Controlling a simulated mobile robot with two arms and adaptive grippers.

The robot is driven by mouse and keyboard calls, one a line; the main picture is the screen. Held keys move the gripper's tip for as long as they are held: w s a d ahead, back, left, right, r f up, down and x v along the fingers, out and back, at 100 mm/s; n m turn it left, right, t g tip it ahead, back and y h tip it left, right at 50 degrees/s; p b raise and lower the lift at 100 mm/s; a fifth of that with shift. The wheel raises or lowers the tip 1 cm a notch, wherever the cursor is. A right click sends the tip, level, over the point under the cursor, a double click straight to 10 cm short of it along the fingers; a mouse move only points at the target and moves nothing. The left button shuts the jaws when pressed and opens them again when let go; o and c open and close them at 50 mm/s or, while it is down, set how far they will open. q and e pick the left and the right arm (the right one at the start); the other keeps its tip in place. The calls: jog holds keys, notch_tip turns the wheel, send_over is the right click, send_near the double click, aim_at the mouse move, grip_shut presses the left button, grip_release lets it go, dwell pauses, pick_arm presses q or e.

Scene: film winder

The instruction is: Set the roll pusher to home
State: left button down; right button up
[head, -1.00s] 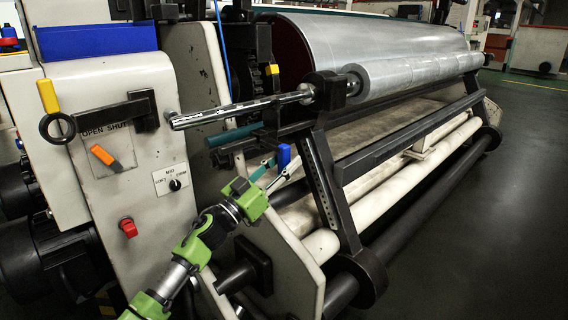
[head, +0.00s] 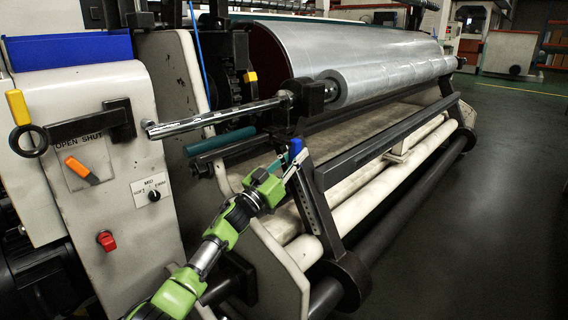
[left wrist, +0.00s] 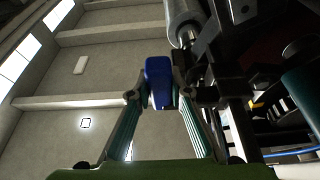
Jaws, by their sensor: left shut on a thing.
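A blue handle (head: 296,149) stands up by the black slanted frame (head: 318,200) in front of the film roll. I take it to be the roll pusher's handle, but what it joins is mostly hidden. My left gripper (head: 288,166), green with teal fingers, reaches it from below left and is shut on it. In the left wrist view the blue handle (left wrist: 158,82) sits between the two fingertips, with dark machine parts to its right. My right gripper is in neither view.
The wrapped film roll (head: 360,60) lies behind on its shaft. A metal bar (head: 205,122) juts out above my left arm. The control panel (head: 110,170), with an orange lever (head: 82,171) and red knob (head: 106,240), stands at left. Open floor (head: 500,200) lies at right.

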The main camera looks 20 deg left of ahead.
pick_arm(q)
jog(key=shift+w, duration=0.25)
jog(key=shift+r, duration=0.1)
jog(key=c, duration=1.8)
grip_release()
jog(key=shift+c, duration=0.2)
jog(key=shift+w+d, duration=0.15)
jog(key=v, duration=1.2)
